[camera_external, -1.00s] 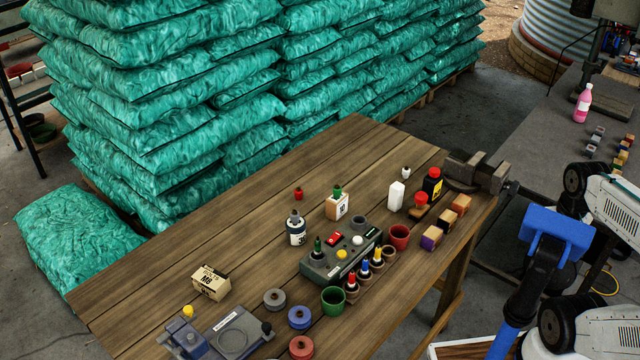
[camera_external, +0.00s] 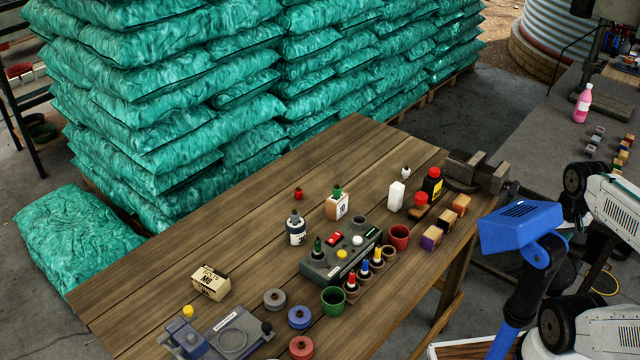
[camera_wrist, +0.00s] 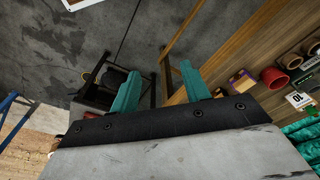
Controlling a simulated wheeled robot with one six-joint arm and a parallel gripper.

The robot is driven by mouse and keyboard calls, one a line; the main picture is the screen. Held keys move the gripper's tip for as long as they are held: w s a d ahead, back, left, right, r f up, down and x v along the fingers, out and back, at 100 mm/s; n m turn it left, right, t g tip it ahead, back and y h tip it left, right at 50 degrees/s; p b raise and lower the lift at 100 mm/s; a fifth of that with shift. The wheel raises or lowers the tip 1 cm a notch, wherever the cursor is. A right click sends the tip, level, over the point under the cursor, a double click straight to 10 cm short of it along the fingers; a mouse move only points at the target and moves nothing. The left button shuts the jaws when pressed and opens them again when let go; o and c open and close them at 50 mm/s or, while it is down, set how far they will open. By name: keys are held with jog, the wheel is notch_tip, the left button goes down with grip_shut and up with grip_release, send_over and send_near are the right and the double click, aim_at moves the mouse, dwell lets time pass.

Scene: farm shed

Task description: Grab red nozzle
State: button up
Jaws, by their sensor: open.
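A small red nozzle-like piece (camera_external: 299,194) stands alone on the wooden table (camera_external: 330,150), toward its back edge. A red-tipped piece (camera_external: 351,281) also sits at the near end of the small rack, beside blue-tipped (camera_external: 364,268) and yellow-tipped (camera_external: 378,257) ones. I cannot tell for sure which is the red nozzle. My gripper (camera_wrist: 160,70) shows in the wrist view with its two teal fingers apart and nothing between them. It points at the floor and table edge, away from these pieces. In the external view its jaws cannot be made out.
A grey control box (camera_external: 340,258), green cup (camera_external: 333,300), red cup (camera_external: 399,237), several wooden blocks (camera_external: 442,222) and a vise (camera_external: 478,172) crowd the table. Bottles stand behind the box. The table's back left is clear. Teal sacks (camera_external: 180,100) are stacked behind.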

dwell(0.4)
jog(key=shift+o, duration=0.6)
